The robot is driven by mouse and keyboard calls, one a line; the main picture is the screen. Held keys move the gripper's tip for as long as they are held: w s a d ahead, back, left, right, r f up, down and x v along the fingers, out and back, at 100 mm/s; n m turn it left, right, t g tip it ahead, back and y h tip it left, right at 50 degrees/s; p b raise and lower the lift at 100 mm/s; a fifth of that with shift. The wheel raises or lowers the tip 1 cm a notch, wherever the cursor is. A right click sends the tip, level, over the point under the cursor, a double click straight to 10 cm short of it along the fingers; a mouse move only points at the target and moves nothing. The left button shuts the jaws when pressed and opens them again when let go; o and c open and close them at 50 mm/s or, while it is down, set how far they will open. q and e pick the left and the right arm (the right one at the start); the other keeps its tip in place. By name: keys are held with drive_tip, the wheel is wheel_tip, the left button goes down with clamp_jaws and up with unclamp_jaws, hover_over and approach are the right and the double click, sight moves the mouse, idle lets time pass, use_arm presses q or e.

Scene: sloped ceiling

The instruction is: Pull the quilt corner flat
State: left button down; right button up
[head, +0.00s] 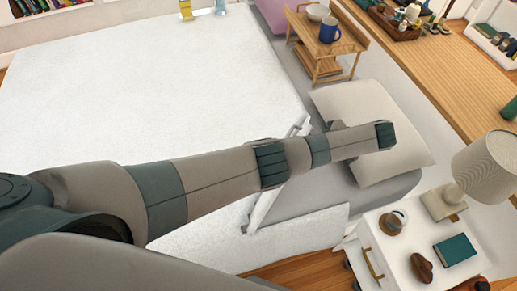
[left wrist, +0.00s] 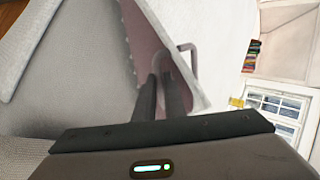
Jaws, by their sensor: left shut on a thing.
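The white quilt (head: 150,90) covers most of the bed. Near the pillow, its edge is turned up, showing as a raised white flap (head: 264,204) beside my arm. Grey sheet (head: 310,196) lies bare between the quilt and the pillow (head: 390,155). In the left wrist view the quilt corner (left wrist: 185,75) stands as a slanted flap with a pinkish underside. My left gripper (left wrist: 162,85) is shut on the quilt corner. My right gripper is not in view.
A white nightstand (head: 385,265) with a cup, a teal book and a brown object stands at the lower right, beside a lamp (head: 490,165). A small wooden table (head: 315,65) with a blue mug stands beyond the pillow. A long wooden counter (head: 440,75) runs along the right.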

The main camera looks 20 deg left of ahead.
use_arm(q)
drive_tip(key=shift+s+d+f+y+b, duration=0.15)
drive_tip(key=shift+d+f+y+b, duration=0.25)
drive_tip(key=shift+d+f+b, duration=0.65)
drive_tip(key=shift+a+r, duration=0.2)
drive_tip(key=shift+r, duration=0.15)
